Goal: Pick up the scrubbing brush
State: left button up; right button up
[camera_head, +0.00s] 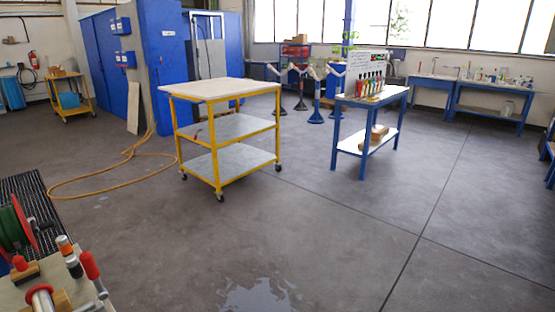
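I cannot make out a scrubbing brush for certain in the head view. A workbench corner (14,296) at the lower left holds several small items. Among them are a red block-shaped piece (24,271) with a dark top and a red-handled tool (89,265) standing tilted. Whether either is the brush I cannot tell. Neither of my grippers shows in this view.
A yellow trolley (229,128) with three shelves stands mid-floor. A blue table (366,100) with bottles stands right of it. A yellow hose (100,178) loops on the floor at left. A wet patch (262,295) lies in front. Wide floor at right is clear.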

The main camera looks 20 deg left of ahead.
aim_at(23, 272)
jog(key=i+l, duration=0.1)
jog(key=i, duration=0.3)
jog(key=i+l, duration=0.15)
jog(key=i, duration=0.25)
jog(key=i+l+u, duration=0.1)
jog(key=i, duration=0.25)
jog(key=i+j+u, duration=0.1)
jog(key=i+u, duration=0.45)
jog(key=u, duration=0.25)
jog(key=i+l+u, duration=0.1)
jog(key=i+u, duration=0.5)
jog(key=u, duration=0.15)
jog(key=i+u, duration=0.55)
jog(key=u, duration=0.25)
jog(key=i+l+u, duration=0.2)
jog(key=i+u, duration=0.15)
jog(key=i+l+u, duration=0.3)
jog(key=i, duration=0.1)
